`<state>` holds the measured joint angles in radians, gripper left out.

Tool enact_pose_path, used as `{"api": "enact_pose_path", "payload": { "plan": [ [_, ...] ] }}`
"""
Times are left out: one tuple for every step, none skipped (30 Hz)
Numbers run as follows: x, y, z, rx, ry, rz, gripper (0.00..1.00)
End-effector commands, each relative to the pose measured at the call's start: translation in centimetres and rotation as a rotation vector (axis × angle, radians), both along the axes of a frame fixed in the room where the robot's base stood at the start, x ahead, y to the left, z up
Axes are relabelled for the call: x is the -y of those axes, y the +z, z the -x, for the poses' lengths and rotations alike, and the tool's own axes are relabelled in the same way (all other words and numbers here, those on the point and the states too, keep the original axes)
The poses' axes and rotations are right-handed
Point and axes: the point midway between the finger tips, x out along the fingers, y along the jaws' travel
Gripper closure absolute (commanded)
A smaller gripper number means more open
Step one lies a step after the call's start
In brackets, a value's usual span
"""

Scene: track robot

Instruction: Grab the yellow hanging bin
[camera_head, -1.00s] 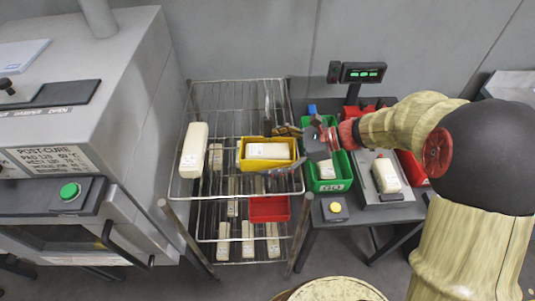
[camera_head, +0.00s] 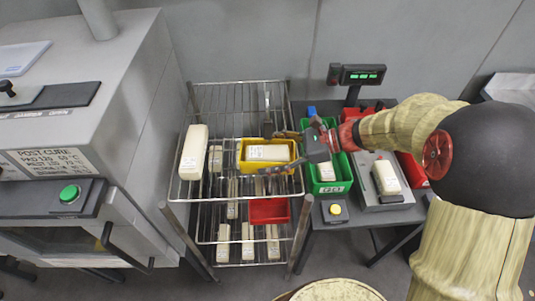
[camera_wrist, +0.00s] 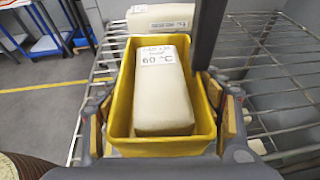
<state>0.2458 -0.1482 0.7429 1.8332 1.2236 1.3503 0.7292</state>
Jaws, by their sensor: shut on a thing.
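The yellow hanging bin (camera_head: 241,160) is on the right side of the wire rack's top shelf. It holds a cream block with a white label (camera_head: 267,152). My gripper (camera_head: 277,153) reaches in from the right with one finger on the far side of the bin and one on the near side. In the wrist view the yellow bin (camera_wrist: 165,148) fills the middle, and my gripper (camera_wrist: 163,115) has its yellowish pads against the two long walls. The bin looks level. Whether it touches the shelf wires underneath cannot be told.
A larger cream block (camera_head: 194,152) lies left on the wire rack (camera_head: 215,92). A red bin (camera_head: 268,211) and several blocks sit on the shelf below. A green bin (camera_head: 330,187) and a scale (camera_head: 388,203) are on the right table. A grey oven (camera_head: 140,110) stands left.

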Motion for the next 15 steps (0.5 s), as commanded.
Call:
{"api": "enact_pose_path", "payload": {
  "plan": [
    [0.0,-0.01,0.0,0.0,0.0,0.0,0.65],
    [0.0,-0.01,0.0,0.0,0.0,0.0,0.67],
    [0.0,-0.01,0.0,0.0,0.0,0.0,0.69],
    [0.0,-0.01,0.0,0.0,0.0,0.0,0.71],
    [0.0,0.05,-0.03,0.001,-0.001,-0.001,0.71],
    [0.0,0.05,-0.03,0.001,-0.001,-0.001,0.71],
    [0.0,0.05,-0.03,0.001,-0.001,-0.001,0.71],
    [0.0,0.05,-0.03,0.001,-0.001,0.0,0.71],
    [0.0,0.05,-0.03,0.001,-0.001,0.0,0.71],
    [0.0,0.06,-0.03,0.001,-0.001,0.0,0.71],
    [0.0,0.09,-0.03,0.001,-0.001,0.0,0.71],
    [0.01,0.15,-0.03,0.001,-0.001,0.0,0.71],
    [0.01,0.23,-0.03,0.001,-0.001,0.0,0.71],
    [0.01,0.34,-0.03,0.001,-0.001,0.0,0.71],
    [0.0,0.53,-0.03,0.001,-0.001,-0.001,0.71]
  ]
}}
